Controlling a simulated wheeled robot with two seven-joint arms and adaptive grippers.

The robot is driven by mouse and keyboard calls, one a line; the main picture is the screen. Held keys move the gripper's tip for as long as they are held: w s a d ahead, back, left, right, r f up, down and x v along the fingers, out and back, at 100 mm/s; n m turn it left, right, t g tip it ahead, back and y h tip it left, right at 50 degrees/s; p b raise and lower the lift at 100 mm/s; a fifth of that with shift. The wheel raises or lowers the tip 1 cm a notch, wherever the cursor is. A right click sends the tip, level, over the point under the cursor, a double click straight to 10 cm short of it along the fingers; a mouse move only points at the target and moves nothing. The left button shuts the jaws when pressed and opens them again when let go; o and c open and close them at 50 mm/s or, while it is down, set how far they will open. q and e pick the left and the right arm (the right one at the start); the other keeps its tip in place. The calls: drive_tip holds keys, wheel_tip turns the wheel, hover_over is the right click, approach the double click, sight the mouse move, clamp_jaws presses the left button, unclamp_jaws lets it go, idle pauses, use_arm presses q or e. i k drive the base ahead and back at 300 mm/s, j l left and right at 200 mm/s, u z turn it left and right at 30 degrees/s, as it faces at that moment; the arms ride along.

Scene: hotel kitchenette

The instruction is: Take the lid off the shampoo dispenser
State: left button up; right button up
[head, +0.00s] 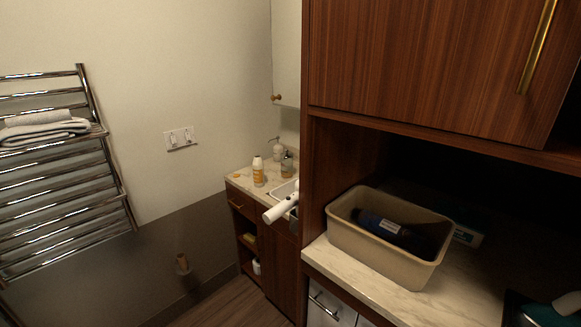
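No object in view is clearly marked as the shampoo dispenser. A white pump bottle (277,150) stands at the back of the small sink counter. A darker pump bottle with an amber label (287,167) stands in front of it. A white bottle with an orange label (258,173) stands upright to their left. A dark blue bottle (378,224) with a pale label lies on its side in a beige bin (385,262).
The bin stands on a marble counter (345,276) under a wooden cabinet (420,70). A towel rack (60,170) is on the left wall. Some floor (215,305) is clear.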

sight(286, 155)
drive_tip(key=i+j+z, duration=0.45)
drive_tip(key=j+z, duration=0.2)
drive_tip(key=i+j+z, duration=0.15)
drive_tip(key=j+z, duration=0.2)
